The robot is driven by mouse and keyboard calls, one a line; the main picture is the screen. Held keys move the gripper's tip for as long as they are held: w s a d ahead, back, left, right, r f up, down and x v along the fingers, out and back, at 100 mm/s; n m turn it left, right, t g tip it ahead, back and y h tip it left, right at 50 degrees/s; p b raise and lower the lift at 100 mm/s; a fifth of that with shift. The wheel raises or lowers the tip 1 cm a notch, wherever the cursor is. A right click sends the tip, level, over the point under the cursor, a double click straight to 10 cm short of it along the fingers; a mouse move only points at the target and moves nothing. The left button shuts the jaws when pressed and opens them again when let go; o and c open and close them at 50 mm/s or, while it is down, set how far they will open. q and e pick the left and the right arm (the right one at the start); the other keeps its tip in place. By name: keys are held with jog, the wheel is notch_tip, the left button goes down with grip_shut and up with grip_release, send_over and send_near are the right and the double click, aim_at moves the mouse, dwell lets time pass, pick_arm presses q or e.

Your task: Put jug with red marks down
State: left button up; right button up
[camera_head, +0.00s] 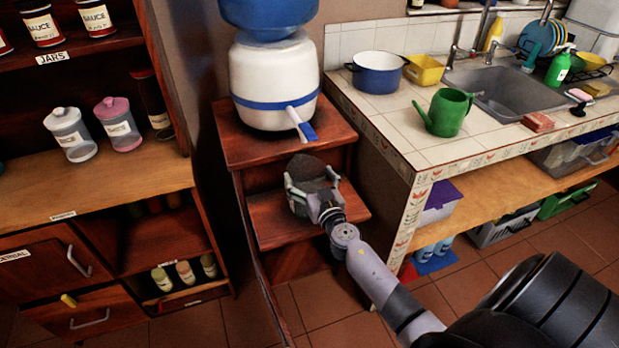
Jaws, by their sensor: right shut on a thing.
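My right gripper (309,186) reaches in from the lower right to the lower shelf (268,222) of a red-brown wooden stand. It is shut on a dark, rounded thing (307,166), likely the jug, mostly hidden by the fingers. No red marks show on its visible part. It is low over the shelf or touching it; I cannot tell which. My left gripper is not in view.
A white and blue water dispenser (275,80) stands on the stand's top. The tiled counter (375,122) is close on the right, with a green watering can (447,113) and a blue pot (377,74). A wooden cabinet (90,190) is on the left.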

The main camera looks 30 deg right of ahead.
jog(key=o, duration=1.2)
jog(key=shift+f, duration=0.15)
jog(key=shift+c, duration=0.2)
jog(key=shift+o, duration=1.3)
jog(key=shift+r, duration=0.25)
jog(key=b+v, duration=0.1)
jog(key=v, duration=1.1)
jog(key=shift+b, duration=0.4)
